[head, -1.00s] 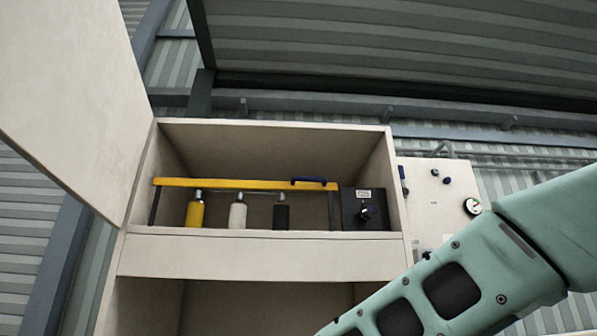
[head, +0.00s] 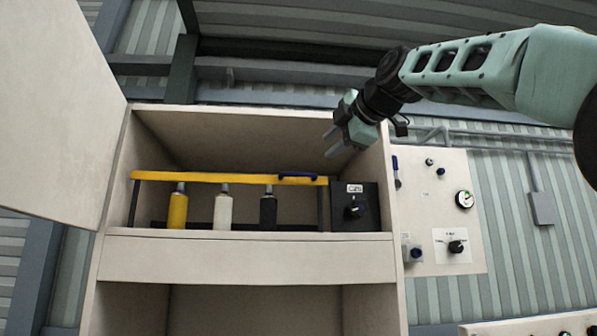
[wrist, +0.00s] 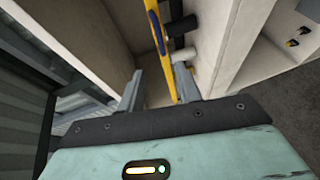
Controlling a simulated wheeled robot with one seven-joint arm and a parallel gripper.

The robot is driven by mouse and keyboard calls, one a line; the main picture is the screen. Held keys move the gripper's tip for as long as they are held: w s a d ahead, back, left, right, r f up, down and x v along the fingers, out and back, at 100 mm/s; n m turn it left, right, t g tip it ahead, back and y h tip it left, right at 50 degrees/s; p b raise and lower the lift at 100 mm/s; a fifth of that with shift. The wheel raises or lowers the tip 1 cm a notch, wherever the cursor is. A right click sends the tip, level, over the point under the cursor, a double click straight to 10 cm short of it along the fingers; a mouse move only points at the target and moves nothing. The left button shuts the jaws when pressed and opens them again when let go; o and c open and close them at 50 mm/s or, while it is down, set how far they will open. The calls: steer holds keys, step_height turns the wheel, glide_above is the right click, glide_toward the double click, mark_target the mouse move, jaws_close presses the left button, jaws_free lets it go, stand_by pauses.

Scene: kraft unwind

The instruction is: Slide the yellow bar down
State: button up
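The yellow bar (head: 228,177) runs level across the upper compartment, on dark posts, above several bottle-like handles. A blue handle (head: 298,176) sits on the bar near its right end. In the wrist view the bar (wrist: 160,45) runs away between and beyond the fingers. My gripper (head: 333,143) is in front of the upper right of the compartment, above and to the right of the blue handle, apart from the bar. Its two fingers stand apart, with nothing held. It also shows in the wrist view (wrist: 160,82).
A yellow bottle-like handle (head: 178,208), a white one (head: 223,208) and a black one (head: 268,208) stand below the bar. A black box with a knob (head: 354,207) is at the right. The cabinet door (head: 55,95) is open at the left. A control panel (head: 435,210) is beside the cabinet.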

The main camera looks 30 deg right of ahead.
mark_target(300, 174)
steer(key=w+f+p, duration=0.1)
steer(key=w+p, duration=0.1)
steer(key=w, duration=0.3)
steer(key=w+f+p, duration=0.1)
steer(key=w+p, duration=0.2)
steer(key=w, duration=0.2)
steer(key=w+f+p, duration=0.1)
steer(key=w+p, duration=0.2)
steer(key=w, duration=0.2)
steer(key=shift+w+a+f, duration=0.1)
steer(key=shift+w+a, duration=0.2)
steer(key=shift+c, duration=0.3)
steer(key=shift+f, duration=0.1)
jaws_close()
